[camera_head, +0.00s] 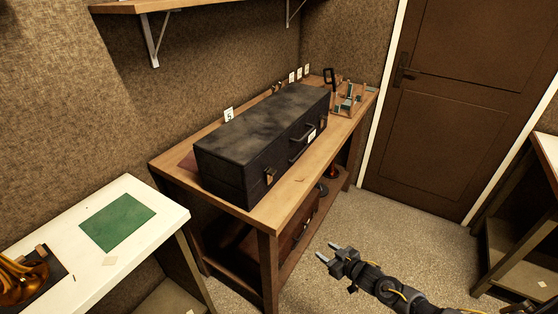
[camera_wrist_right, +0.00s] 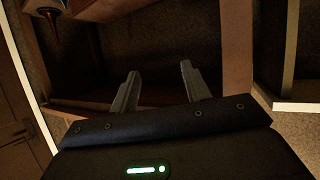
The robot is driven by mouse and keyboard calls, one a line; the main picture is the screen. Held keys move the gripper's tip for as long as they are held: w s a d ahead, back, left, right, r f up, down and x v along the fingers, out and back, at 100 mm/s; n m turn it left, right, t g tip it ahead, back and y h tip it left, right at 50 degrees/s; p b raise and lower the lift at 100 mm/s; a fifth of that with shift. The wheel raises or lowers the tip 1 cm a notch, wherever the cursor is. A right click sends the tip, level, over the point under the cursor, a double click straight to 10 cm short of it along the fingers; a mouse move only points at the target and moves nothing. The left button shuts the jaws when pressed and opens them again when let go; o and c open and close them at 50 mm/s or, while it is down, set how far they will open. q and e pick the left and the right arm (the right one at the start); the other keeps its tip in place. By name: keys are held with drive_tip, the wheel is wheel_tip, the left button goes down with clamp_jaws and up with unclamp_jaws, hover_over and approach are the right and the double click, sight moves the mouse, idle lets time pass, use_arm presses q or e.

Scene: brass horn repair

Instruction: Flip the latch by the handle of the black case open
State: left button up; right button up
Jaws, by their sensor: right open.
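The black case (camera_head: 240,135) lies closed on the wooden bench (camera_head: 290,195), its long front side facing the room. Its handle (camera_head: 302,143) is on that front side. A brass-coloured latch (camera_head: 270,175) shows left of the handle, near the case's near corner; a pale tag (camera_head: 311,134) sits by the handle. I cannot make out the latch's exact position. My right gripper (camera_head: 332,252) is open and empty, in front of the bench and well below the case. Its two fingers (camera_wrist_right: 158,88) show apart in the wrist view, with nothing between them. My left gripper is not in view.
A white table (camera_head: 130,230) with a green mat (camera_head: 117,221) and a brass horn (camera_head: 22,278) stands at the lower left. A small wooden rack (camera_head: 347,104) stands beyond the case. A lower shelf is under the bench. Floor (camera_head: 385,220) is clear before the brown door (camera_head: 460,95).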

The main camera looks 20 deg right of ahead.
drive_tip(key=w+a+r+n+t+y+p, duration=0.1)
drive_tip(key=w+a+r+y, duration=0.1)
drive_tip(key=r, duration=0.7)
drive_tip(key=w+a+r+n+t+y+p, duration=0.1)
drive_tip(key=w+a+r+y+p, duration=0.15)
drive_tip(key=r, duration=0.75)
drive_tip(key=n+g+y+p, duration=0.1)
drive_tip(key=n+y+p, duration=0.1)
drive_tip(key=y, duration=0.2)
approach(275, 172)
drive_tip(key=p+x, duration=0.2)
drive_tip(key=x, duration=0.5)
drive_tip(key=shift+a, duration=0.1)
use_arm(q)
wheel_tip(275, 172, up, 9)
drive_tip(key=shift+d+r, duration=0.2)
use_arm(e)
drive_tip(key=shift+w+a, duration=0.45)
drive_tip(key=shift+w, duration=0.05)
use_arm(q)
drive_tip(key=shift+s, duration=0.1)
use_arm(e)
drive_tip(key=shift+c, duration=0.2)
